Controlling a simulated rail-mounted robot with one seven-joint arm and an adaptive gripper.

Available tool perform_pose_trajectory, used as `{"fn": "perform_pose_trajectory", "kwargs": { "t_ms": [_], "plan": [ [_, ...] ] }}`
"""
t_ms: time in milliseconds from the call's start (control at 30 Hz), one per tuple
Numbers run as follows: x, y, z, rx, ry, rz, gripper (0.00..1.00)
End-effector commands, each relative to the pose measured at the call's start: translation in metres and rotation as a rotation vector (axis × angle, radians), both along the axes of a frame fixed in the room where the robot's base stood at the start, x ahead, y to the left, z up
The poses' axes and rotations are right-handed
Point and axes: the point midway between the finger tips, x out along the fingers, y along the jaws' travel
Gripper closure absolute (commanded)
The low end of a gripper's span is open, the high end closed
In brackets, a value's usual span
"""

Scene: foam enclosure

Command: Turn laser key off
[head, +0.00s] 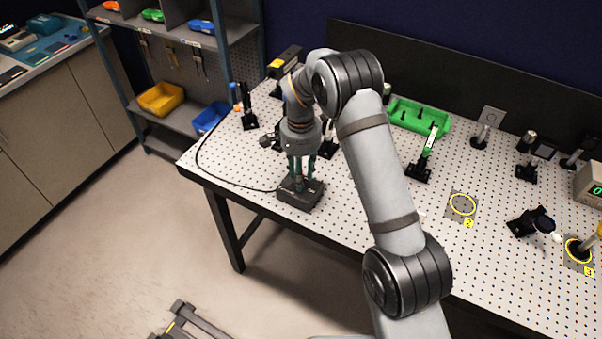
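A dark box (313,199) sits near the front left edge of the perforated table, with a black cable running from it. My gripper (299,181) points straight down over this box, its fingertips at or just above its top. The key is not clearly visible; the fingers and the small size hide it. I cannot tell whether the fingers are closed on anything. A black device with a yellow label (285,62), possibly the laser, stands at the back left of the table, partly behind my arm.
Black post mounts (248,106) stand left of my gripper. A yellow ring marker (462,204) lies on clear tabletop. Shelves with a yellow bin (160,98) stand left.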

Motion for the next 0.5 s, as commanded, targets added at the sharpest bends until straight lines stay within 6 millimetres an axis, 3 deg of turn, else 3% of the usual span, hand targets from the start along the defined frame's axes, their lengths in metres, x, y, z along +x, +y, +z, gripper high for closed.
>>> {"fn": "perform_pose_trajectory", "kwargs": {
  "t_ms": [500],
  "plan": [
    [0.0000,-0.0001,0.0003,0.000,0.000,0.000,0.97]
  ]
}}
